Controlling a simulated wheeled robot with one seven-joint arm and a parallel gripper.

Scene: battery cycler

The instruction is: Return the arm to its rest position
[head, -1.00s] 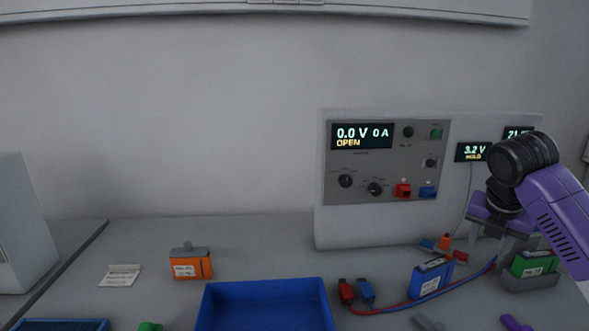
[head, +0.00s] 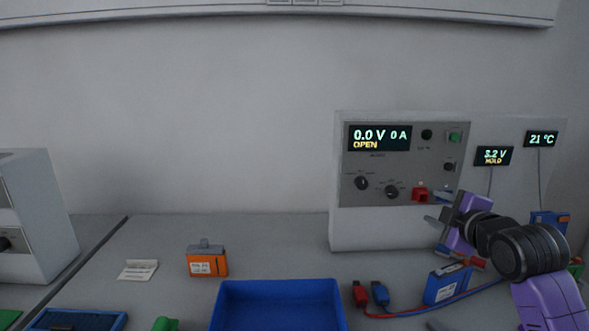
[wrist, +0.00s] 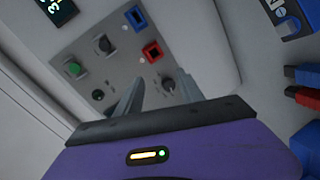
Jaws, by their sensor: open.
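My gripper (head: 437,208) is open and empty. It points left in front of the battery cycler's grey panel (head: 373,180), and my arm reaches in from the lower right. In the wrist view its two fingers (wrist: 158,97) stand apart with nothing between them. Beyond them are the panel's knobs, the red socket (wrist: 153,51) and the blue socket (wrist: 136,18). In the head view the red socket (head: 420,194) is left of the fingers, and the gripper partly covers the blue one.
A blue battery (head: 445,285) and red and blue lead plugs (head: 361,293) lie below the gripper. A blue tray (head: 278,288), an orange battery (head: 207,262) and a white card (head: 138,270) are further left. My arm hides part of the bench's right side.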

